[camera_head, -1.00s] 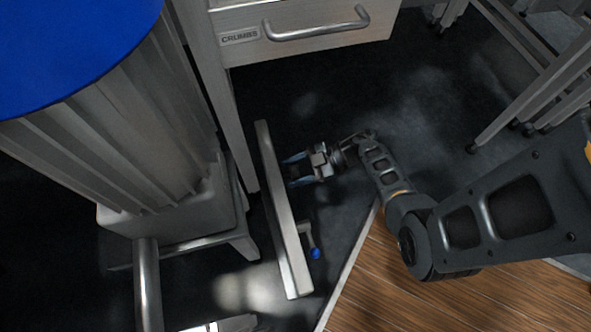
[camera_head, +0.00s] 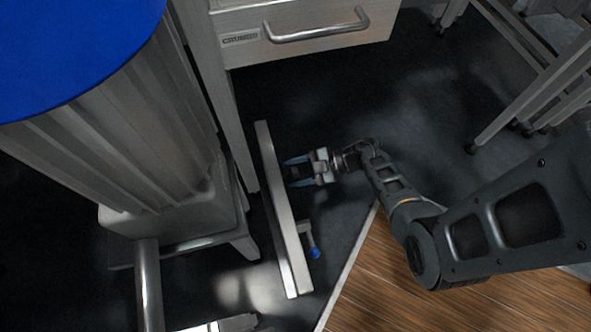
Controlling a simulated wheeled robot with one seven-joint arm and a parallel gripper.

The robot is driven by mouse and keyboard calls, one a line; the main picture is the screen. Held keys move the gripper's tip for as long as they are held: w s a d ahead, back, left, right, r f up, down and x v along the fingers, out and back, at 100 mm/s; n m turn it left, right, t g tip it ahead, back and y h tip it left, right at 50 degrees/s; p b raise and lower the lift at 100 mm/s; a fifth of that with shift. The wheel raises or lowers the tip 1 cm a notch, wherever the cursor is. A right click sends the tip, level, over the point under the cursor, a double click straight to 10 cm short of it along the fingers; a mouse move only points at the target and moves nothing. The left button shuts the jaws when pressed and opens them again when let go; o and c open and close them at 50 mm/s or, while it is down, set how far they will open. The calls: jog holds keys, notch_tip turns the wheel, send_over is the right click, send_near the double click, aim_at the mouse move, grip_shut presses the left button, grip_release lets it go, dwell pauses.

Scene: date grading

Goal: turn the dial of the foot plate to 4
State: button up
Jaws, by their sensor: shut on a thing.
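The foot plate (camera_head: 281,215) is a long metal bar that stands low over the dark floor, left of my gripper. My gripper (camera_head: 292,171) reaches in from the right, with its blue-grey fingers pointing left at the plate's right face. The fingers are shut on the dial, of which only a small dark part (camera_head: 300,173) shows between them. The dial's marks and its setting cannot be read from here.
A small lever with a blue knob (camera_head: 315,253) sticks out from the plate's near end. A drawer unit marked CRUMBS (camera_head: 240,40) stands behind. A ribbed machine with a blue top (camera_head: 70,45) is at left. Metal legs (camera_head: 507,110) stand at right.

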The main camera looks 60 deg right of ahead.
jog(key=shift+s+a+f+n+t+h+b, duration=0.15)
jog(key=shift+n+t+b, duration=0.25)
jog(key=shift+n, duration=0.2)
jog(key=shift+w+d+f+n+t+h+b, duration=0.15)
jog(key=shift+n+t+b, duration=0.2)
jog(key=shift+n, duration=0.25)
jog(key=shift+s+r+n+t+h+b, duration=0.15)
jog(key=shift+n+t+h+b, duration=0.15)
jog(key=shift+n+t+b, duration=0.65)
jog(key=shift+n+g+b, duration=0.3)
jog(key=shift+n, duration=0.05)
jog(key=o, duration=1)
jog(key=shift+c, duration=0.2)
jog(key=p+v, duration=0.1)
jog(key=v, duration=0.6)
jog(key=shift+s+p, duration=0.3)
jog(key=shift+d, duration=0.1)
jog(key=shift+r, duration=0.1)
